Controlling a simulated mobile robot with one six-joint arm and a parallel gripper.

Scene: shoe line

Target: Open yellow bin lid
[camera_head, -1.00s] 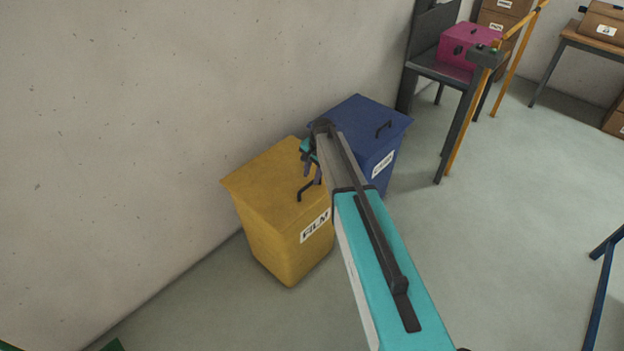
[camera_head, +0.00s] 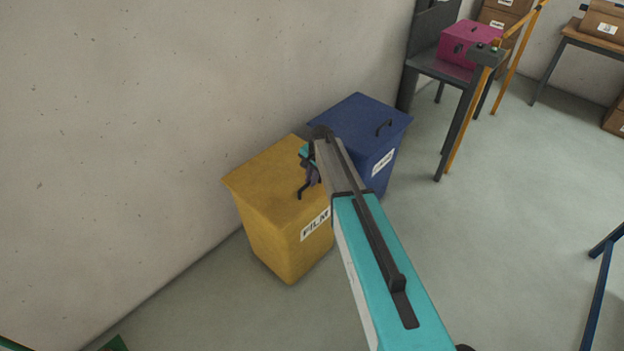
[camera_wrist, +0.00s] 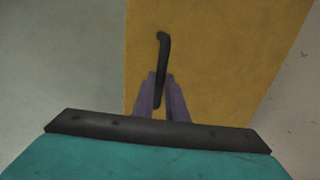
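The yellow bin (camera_head: 280,240), with a FILM label on its front, stands by the wall. Its flat yellow lid (camera_head: 262,180) lies shut on top. A dark bar handle (camera_head: 303,190) stands on the lid near the front edge; it also shows in the wrist view (camera_wrist: 161,55). My gripper (camera_head: 312,178) is at the handle, above the lid. In the wrist view its two purple fingers (camera_wrist: 161,80) lie on either side of the handle and look shut on it.
A blue bin (camera_head: 350,125) with its own lid and handle stands close to the right of the yellow bin, behind my arm. The wall (camera_head: 150,110) is directly behind both bins. A dark chair with a pink box (camera_head: 468,45) stands farther back.

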